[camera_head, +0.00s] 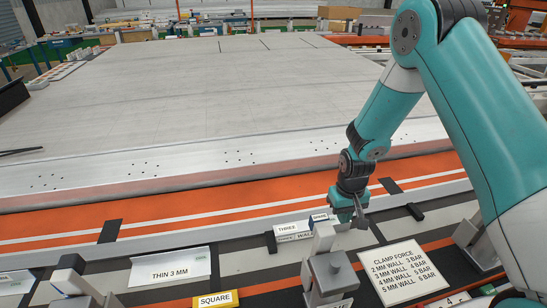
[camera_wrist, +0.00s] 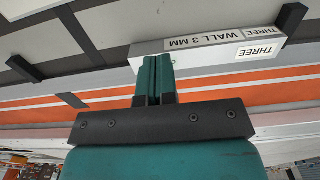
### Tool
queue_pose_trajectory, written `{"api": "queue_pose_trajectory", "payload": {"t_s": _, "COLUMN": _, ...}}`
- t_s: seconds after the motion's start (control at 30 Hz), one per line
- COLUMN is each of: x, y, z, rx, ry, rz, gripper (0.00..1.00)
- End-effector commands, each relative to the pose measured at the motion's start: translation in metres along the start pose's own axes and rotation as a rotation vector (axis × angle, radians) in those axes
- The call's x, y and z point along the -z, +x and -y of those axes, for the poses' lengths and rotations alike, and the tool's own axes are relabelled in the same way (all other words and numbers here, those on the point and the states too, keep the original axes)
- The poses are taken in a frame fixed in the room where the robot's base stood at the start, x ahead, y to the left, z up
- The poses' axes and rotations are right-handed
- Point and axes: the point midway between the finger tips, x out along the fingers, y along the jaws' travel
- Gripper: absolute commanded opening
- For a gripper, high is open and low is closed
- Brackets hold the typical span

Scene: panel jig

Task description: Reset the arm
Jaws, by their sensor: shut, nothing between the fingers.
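My teal arm reaches down from the right in the head view. My gripper (camera_head: 346,218) is low over the front strip of the jig, just right of a white block labelled THREE (camera_head: 293,231). In the wrist view my gripper (camera_wrist: 155,65) has its two teal fingers together with nothing between them. The white block (camera_wrist: 212,44), marked THREE and WALL 3 MM, lies just beyond the fingertips there. I cannot tell whether the tips touch it.
A grey clamp post (camera_head: 330,275) stands in front of my gripper. A CLAMP FORCE sign (camera_head: 403,271) lies to the right, with THIN 3 MM (camera_head: 172,268) and SQUARE (camera_head: 215,300) labels to the left. The large grey panel (camera_head: 200,100) behind is clear.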

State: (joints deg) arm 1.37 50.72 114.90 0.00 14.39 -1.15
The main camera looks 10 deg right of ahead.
Motion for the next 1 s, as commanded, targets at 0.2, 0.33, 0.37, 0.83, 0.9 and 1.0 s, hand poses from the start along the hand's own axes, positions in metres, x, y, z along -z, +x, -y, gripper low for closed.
{"api": "queue_pose_trajectory", "payload": {"t_s": 0.2, "x": -0.002, "y": -0.043, "z": 0.023, "rx": 0.042, "ry": -0.041, "rz": -0.024, "gripper": 0.0}}
{"api": "queue_pose_trajectory", "payload": {"t_s": 0.33, "x": -0.021, "y": -0.11, "z": 0.061, "rx": 0.114, "ry": -0.122, "rz": -0.052, "gripper": 0.0}}
{"api": "queue_pose_trajectory", "payload": {"t_s": 0.37, "x": -0.028, "y": -0.125, "z": 0.07, "rx": 0.132, "ry": -0.144, "rz": -0.056, "gripper": 0.0}}
{"api": "queue_pose_trajectory", "payload": {"t_s": 0.83, "x": -0.205, "y": -0.281, "z": 0.152, "rx": 0.334, "ry": -0.544, "rz": -0.109, "gripper": 0.0}}
{"api": "queue_pose_trajectory", "payload": {"t_s": 0.9, "x": -0.221, "y": -0.287, "z": 0.154, "rx": 0.343, "ry": -0.58, "rz": -0.111, "gripper": 0.0}}
{"api": "queue_pose_trajectory", "payload": {"t_s": 1.0, "x": -0.234, "y": -0.291, "z": 0.154, "rx": 0.351, "ry": -0.609, "rz": -0.112, "gripper": 0.0}}
